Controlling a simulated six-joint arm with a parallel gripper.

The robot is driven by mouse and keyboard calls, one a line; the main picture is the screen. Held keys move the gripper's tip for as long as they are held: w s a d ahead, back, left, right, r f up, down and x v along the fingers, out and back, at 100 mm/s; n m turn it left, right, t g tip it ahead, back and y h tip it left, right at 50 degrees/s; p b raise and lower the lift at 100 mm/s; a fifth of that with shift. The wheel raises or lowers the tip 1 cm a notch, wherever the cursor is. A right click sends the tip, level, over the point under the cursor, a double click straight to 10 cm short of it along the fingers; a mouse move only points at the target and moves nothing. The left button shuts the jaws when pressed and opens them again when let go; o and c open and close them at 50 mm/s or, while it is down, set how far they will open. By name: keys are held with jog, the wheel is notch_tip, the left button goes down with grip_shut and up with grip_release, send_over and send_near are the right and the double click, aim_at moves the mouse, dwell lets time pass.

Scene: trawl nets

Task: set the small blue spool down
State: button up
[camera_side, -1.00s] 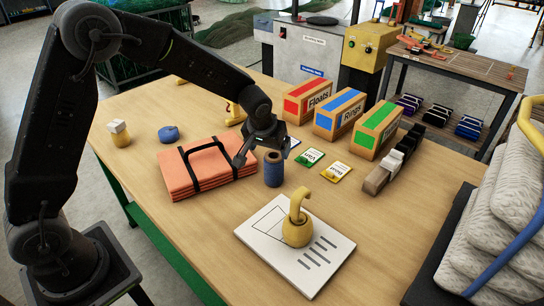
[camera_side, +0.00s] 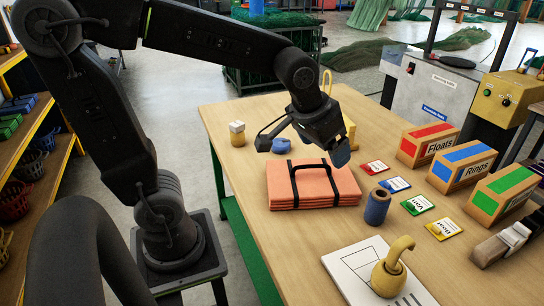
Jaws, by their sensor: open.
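The small blue spool (camera_side: 377,206) stands upright on the wooden table, just right of the folded orange bundle with black straps (camera_side: 312,186). Its dark top with a central hole shows. My gripper (camera_side: 302,148) is open, with its fingers spread wide over the back edge of the orange bundle. It is up and to the left of the spool, clear of it. I see nothing held between the fingers.
Colored cards, including a green one (camera_side: 418,205), lie right of the spool. Labelled boxes (camera_side: 462,163) stand behind them. A hooked yellow float (camera_side: 390,272) sits on a white sheet in front.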

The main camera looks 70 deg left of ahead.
jog(key=s+m, duration=0.1)
jog(key=s, duration=1)
jog(key=shift+s+d+r+m+t+h, duration=0.2)
jog(key=shift+d+m+t+h, duration=0.1)
jog(key=shift+d+m+h, duration=0.1)
dwell(0.4)
